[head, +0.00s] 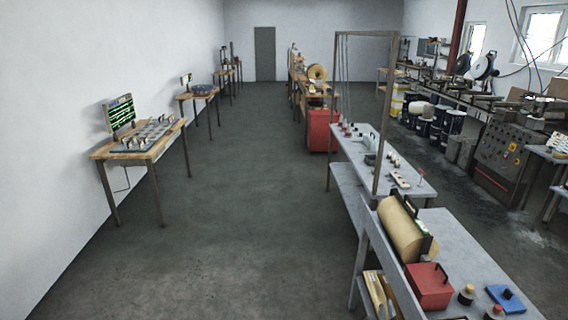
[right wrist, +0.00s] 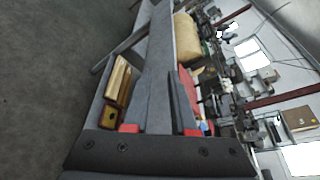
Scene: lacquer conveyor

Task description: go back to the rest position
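My right gripper (right wrist: 163,82) shows in the right wrist view with two dark grey fingers and red marks at their bases. The fingers stand apart and nothing shows between them. The grey bench lies behind them. My left gripper is in neither view.
The near bench bears a tan roll (head: 402,230), a red box (head: 429,287) and a blue block (head: 506,298). A wooden table (head: 140,150) with a screen stands along the left wall. The floor aisle (head: 235,200) between is clear.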

